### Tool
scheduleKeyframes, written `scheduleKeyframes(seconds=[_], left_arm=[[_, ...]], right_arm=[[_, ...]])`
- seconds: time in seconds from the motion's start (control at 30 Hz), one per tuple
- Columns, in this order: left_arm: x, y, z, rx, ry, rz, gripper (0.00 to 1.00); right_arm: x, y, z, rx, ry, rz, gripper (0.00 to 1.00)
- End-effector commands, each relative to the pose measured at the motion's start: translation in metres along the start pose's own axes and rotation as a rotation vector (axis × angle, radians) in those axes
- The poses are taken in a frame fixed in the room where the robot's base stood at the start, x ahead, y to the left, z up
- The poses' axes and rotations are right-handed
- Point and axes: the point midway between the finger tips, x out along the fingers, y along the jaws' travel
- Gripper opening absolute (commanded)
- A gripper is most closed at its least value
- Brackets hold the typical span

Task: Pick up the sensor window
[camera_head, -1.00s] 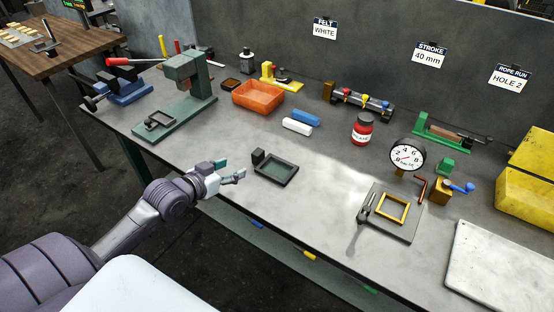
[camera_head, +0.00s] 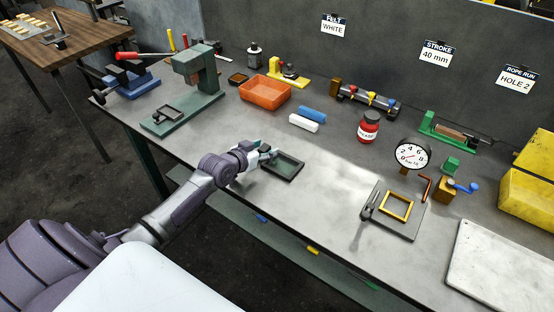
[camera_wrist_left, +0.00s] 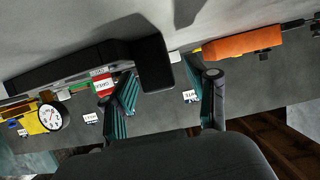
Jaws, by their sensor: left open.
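The sensor window appears to be the dark flat frame with a greenish pane (camera_head: 287,166) lying on the grey bench near its front edge; a dark block stands at its left corner. In the left wrist view the dark frame (camera_wrist_left: 65,70) and its block (camera_wrist_left: 152,64) show close ahead, the block near the left finger's tip. My left gripper (camera_head: 268,155) is at the frame's left end and partly hides the block. It also shows in the left wrist view (camera_wrist_left: 170,76) with fingers apart and nothing clearly held. I cannot tell whether it touches the block. My right gripper is out of view.
An orange bin (camera_head: 265,91), blue and white bars (camera_head: 305,122) and a green press (camera_head: 190,90) stand behind and left. A red jar (camera_head: 369,127), gauge (camera_head: 411,155) and plate with a brass frame (camera_head: 397,207) are to the right. Bench between is clear.

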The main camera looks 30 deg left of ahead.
Motion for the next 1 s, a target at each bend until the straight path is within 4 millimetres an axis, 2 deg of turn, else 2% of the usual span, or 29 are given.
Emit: scheduleKeyframes(seconds=[0.27,0.63,1.0], left_arm=[[0.0046,0.0,0.0001,-0.001,0.0,0.0,0.58],[0.0042,-0.0002,0.0002,0.0,0.0,0.0,0.0],[0.0032,-0.0004,-0.0033,0.0,0.002,0.0,0.0]], right_arm=[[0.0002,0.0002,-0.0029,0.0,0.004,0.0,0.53],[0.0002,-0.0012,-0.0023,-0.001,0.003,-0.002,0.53],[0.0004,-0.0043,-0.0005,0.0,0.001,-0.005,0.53]])
